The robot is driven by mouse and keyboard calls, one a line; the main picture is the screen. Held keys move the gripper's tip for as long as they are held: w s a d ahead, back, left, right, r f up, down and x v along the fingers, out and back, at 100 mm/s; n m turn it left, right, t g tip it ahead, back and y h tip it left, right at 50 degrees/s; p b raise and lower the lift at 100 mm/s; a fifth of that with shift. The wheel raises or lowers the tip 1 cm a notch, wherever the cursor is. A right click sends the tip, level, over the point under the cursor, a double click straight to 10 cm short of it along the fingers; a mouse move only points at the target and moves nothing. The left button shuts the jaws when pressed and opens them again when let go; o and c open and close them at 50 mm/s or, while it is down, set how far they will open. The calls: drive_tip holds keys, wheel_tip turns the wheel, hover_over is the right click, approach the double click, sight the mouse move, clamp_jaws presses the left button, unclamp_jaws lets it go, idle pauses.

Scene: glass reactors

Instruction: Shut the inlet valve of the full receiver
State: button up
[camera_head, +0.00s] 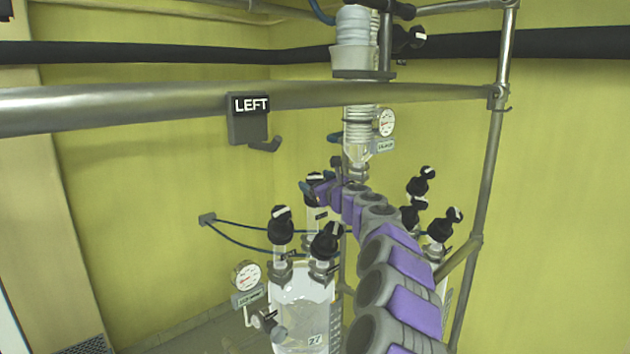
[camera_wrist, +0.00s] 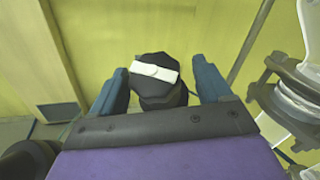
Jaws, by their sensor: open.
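In the wrist view a black valve knob (camera_wrist: 157,91) with a white bar across its top sits between the two blue fingers of my open gripper (camera_wrist: 160,82). Gaps show on both sides of the knob. In the head view my gripper (camera_head: 318,189) is at the far end of my arm, beside a black knob (camera_head: 313,179) on a glass neck behind the front left receiver. The front left glass receiver (camera_head: 300,295) carries two black knobs, a left one (camera_head: 281,224) and a right one (camera_head: 326,242). My arm hides part of the right-hand glassware.
Several black knobs (camera_head: 443,226) stand on glassware to the right of my arm. A column (camera_head: 359,130) with a gauge (camera_head: 386,122) hangs above. A metal rail with a LEFT sign (camera_head: 249,120) crosses the view. Another gauge (camera_head: 246,275) stands left of the receiver.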

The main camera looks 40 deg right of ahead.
drive_tip(key=shift+w+a, duration=0.15)
drive_tip(key=shift+w, duration=0.4)
drive_tip(key=shift+c, duration=0.4)
drive_tip(key=c, duration=0.9)
drive_tip(key=shift+r, duration=0.15)
